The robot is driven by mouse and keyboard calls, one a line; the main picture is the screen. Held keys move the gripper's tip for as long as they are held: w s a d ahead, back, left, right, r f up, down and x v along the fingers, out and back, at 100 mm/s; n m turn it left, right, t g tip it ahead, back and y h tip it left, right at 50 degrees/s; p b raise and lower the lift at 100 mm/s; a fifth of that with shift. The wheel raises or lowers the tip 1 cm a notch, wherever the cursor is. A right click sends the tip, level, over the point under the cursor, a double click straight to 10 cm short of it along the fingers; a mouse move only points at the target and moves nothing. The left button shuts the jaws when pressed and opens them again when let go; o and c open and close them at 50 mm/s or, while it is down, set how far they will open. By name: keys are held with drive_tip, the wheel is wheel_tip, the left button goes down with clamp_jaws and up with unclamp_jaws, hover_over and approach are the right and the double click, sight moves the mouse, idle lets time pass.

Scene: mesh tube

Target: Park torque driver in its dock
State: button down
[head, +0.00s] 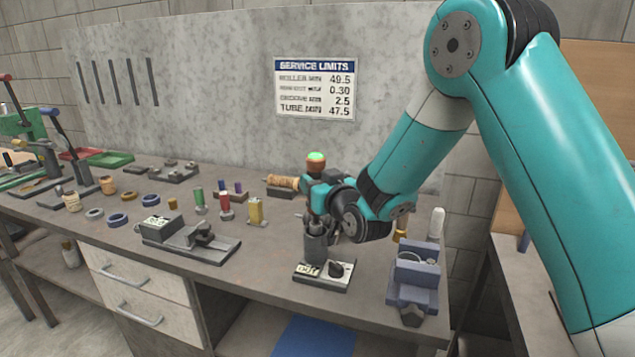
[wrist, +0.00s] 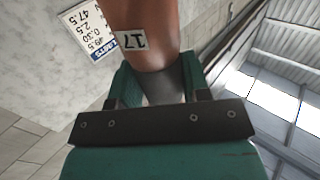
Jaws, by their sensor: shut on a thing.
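The torque driver (head: 317,168) has a brown-orange body and a lit green top, and it stands about upright in my gripper (head: 322,192). My gripper is above the holder. The driver's lower end is partly hidden, and I cannot tell whether it is inside the holder.
A blue-grey vise-like fixture (head: 414,280) stands right of the dock. A grey fixture (head: 190,240) lies left of it. Bare bench shows left of the dock.

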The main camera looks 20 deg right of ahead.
drive_tip(key=shift+f+b, duration=3.55)
drive_tip(key=shift+b, duration=0.15)
idle(2.9)
drive_tip(key=c, duration=0.5)
unclamp_jaws()
drive_tip(key=shift+f, duration=0.1)
drive_tip(key=s+d+b, duration=0.3)
drive_tip(key=s+b, duration=1.4)
drive_tip(key=shift+d, duration=0.2)
